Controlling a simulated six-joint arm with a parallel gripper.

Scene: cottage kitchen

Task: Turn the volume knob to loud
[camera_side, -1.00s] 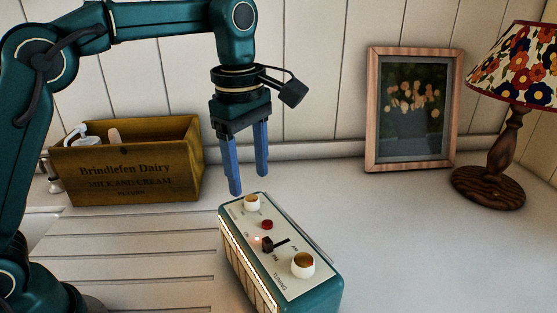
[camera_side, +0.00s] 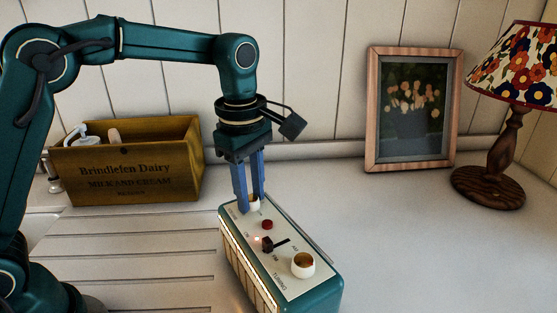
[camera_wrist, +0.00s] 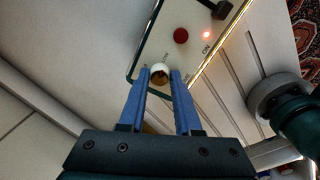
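A teal radio (camera_side: 232,250) with a cream top panel stands on the counter. The volume knob (camera_side: 254,204), white-rimmed with a brass-coloured top, is at the panel's far end; it also shows in the wrist view (camera_wrist: 160,72). My gripper (camera_side: 251,203) points down over it, its two blue fingers on either side of the knob. The fingers partly hide the knob in the side view.
On the panel are a red button (camera_side: 267,224), a black slider (camera_side: 268,243) and the tuning knob (camera_side: 303,264). A small red light glows by ON. A wooden crate (camera_side: 128,172) stands left, a picture frame (camera_side: 372,110) and lamp (camera_side: 505,150) right. Counter right of the radio is clear.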

